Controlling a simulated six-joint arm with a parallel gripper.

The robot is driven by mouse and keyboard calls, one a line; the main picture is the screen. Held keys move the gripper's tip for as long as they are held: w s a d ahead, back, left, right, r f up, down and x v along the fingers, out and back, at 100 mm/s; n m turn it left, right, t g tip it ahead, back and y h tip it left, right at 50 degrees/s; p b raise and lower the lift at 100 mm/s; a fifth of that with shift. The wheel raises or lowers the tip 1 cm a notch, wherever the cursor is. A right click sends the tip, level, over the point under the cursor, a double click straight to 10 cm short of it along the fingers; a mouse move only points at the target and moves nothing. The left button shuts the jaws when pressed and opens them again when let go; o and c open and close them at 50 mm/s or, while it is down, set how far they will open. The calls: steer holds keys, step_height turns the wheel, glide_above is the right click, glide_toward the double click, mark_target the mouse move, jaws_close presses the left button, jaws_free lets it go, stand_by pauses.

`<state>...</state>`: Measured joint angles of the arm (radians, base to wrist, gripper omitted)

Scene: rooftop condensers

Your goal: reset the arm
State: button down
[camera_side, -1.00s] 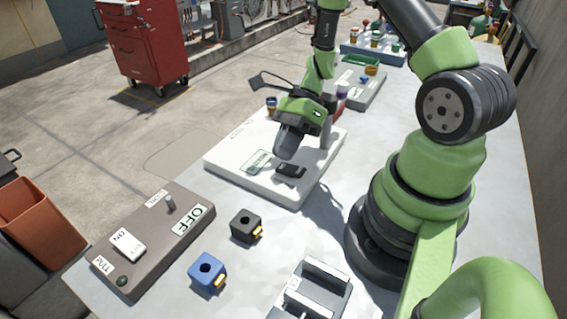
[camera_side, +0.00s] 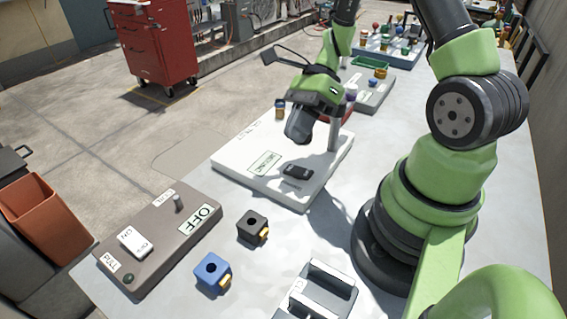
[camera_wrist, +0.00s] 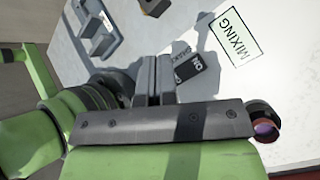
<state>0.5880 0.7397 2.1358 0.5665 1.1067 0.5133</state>
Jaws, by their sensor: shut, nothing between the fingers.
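My gripper (camera_side: 297,132) is shut and empty, raised above a white board (camera_side: 229,163) in the side view. The board carries a black switch block (camera_side: 297,171) and a green-framed label (camera_side: 265,163). In the wrist view the shut fingers (camera_wrist: 154,80) show side by side at the middle. There the black switch block (camera_wrist: 196,72) lies just right of the fingers, and the label (camera_wrist: 234,35) reads MIXING. The fingers look clear of the board in the side view.
A brown OFF panel (camera_side: 150,250) stands front left. A black block (camera_side: 252,228) and a blue block (camera_side: 212,272) sit beside it. A grey holder (camera_side: 322,285) is at the front. Behind the board are a grey panel (camera_side: 372,98) and a blue rack (camera_side: 392,52).

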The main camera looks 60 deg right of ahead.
steer(key=s+a+r+n+t+h, duration=0.2)
steer(key=s+r+n+t+h, duration=0.1)
steer(key=r+n, duration=0.6)
steer(key=s+a+r+n+t+h, duration=0.3)
steer(key=s+r+n+h, duration=0.1)
steer(key=r+n, duration=0.6)
steer(key=shift+s+a+n+t, duration=0.3)
steer(key=shift+s+a+n, duration=0.05)
steer(key=shift+s+n, duration=0.55)
